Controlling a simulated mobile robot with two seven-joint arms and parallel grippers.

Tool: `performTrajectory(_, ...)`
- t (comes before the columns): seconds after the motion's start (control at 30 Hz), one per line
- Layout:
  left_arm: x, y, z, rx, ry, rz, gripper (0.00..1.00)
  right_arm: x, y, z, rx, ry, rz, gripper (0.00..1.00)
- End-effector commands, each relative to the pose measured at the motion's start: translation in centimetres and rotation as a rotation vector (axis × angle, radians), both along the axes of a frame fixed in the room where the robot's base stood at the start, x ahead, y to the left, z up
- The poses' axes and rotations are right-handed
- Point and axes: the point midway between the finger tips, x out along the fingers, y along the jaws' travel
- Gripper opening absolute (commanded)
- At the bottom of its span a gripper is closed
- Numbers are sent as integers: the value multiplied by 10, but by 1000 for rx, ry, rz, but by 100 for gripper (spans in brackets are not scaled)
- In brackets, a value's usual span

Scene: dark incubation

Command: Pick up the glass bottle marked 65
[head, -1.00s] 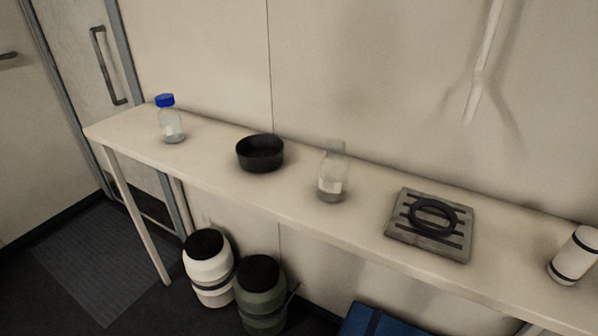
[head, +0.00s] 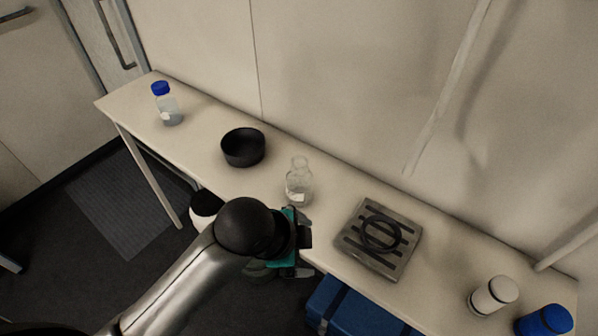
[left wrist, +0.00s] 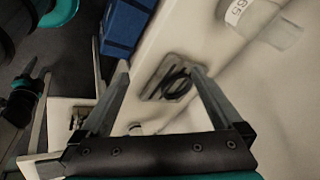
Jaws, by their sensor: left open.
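A clear open-necked glass bottle (head: 299,184) with a white label stands upright on the narrow bench. It also shows, partly cut off, at the top right of the left wrist view (left wrist: 282,36), where its label reads 65. My left gripper (head: 305,243) is at the bench's front edge, just in front of and below the bottle, apart from it. In the left wrist view my left gripper (left wrist: 158,68) has its fingers spread with nothing between them. Black and teal parts, seemingly of my right arm, show at that view's left edge; the right gripper's jaws are unclear.
A blue-capped bottle (head: 167,105) and a black bowl (head: 243,148) stand left of the glass bottle. A grey slotted plate with a black ring (head: 379,238) lies to its right, then a white container (head: 492,296). A blue box (head: 357,309) is below the bench.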

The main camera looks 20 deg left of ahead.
Motion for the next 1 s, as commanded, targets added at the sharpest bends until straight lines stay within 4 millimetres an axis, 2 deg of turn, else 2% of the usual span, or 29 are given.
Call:
performTrajectory(0.03,9,-4,9,43,-37,-106,100,1,0,1,0,-1,0,50)
performTrajectory(0.13,24,-11,17,133,-101,-333,100,3,0,1,0,-4,0,50)
performTrajectory(0.3,54,-11,29,340,-204,-754,100,7,-2,1,-3,-10,-1,50)
performTrajectory(0.47,84,7,42,563,-265,-1141,100,8,-7,1,-8,-12,-4,50)
performTrajectory(0.6,107,32,56,730,-274,-1416,100,9,-9,1,-11,-14,-5,50)
performTrajectory(0.8,128,63,73,869,-258,-1654,100,9,-9,1,-11,-16,-5,50)
performTrajectory(0.9,132,70,76,896,-251,-1709,100,9,-9,1,-11,-16,-5,50)
performTrajectory(1.0,136,72,70,903,-249,-1731,100,10,-9,1,-11,-16,-4,50)
